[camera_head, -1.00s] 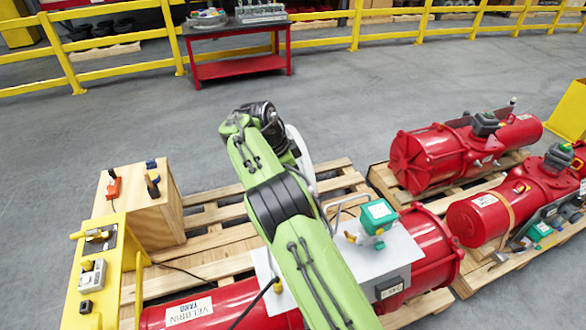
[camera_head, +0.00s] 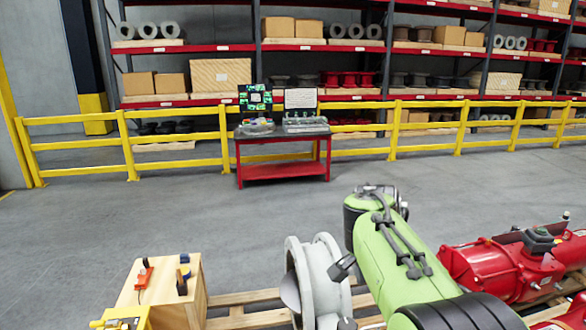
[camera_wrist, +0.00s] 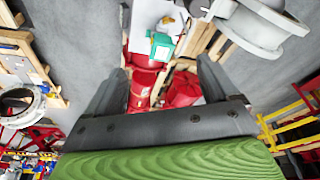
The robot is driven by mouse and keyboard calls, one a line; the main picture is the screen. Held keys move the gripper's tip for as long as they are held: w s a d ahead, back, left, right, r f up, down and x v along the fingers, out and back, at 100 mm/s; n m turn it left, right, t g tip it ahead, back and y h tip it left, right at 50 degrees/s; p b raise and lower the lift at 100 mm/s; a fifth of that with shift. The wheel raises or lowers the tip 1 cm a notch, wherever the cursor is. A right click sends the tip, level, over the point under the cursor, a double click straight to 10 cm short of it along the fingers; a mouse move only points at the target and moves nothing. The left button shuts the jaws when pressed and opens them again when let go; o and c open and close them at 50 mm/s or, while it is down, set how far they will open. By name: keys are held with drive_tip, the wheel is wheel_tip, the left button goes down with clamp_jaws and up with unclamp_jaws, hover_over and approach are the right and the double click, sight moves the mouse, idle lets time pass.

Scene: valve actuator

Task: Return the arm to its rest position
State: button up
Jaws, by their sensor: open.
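My green arm (camera_head: 395,250) is raised at the lower right of the head view, beside a grey flanged pipe piece (camera_head: 318,280). A grey flanged part (camera_wrist: 245,28) shows at the upper right of the wrist view.
Red actuators (camera_head: 505,268) lie on pallets at the right. A wooden box (camera_head: 190,300) with small tools stands at lower left. A red table (camera_head: 283,171) stands before a yellow railing (camera_head: 430,126) and shelves. The grey floor between is clear.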

drive_tip(key=s+r+n+t+y, duration=0.2)
drive_tip(key=s+n, duration=0.4)
drive_tip(key=s, duration=0.9)
drive_tip(key=s+a+f+n+t+b, duration=0.1)
drive_tip(key=s+f+n, duration=0.3)
drive_tip(key=s, duration=0.6)
drive_tip(key=shift+s+a+f+n+t, duration=0.3)
drive_tip(key=shift+s+a+f, duration=0.05)
drive_tip(key=shift+a+f, duration=0.35)
drive_tip(key=shift+d, duration=0.1)
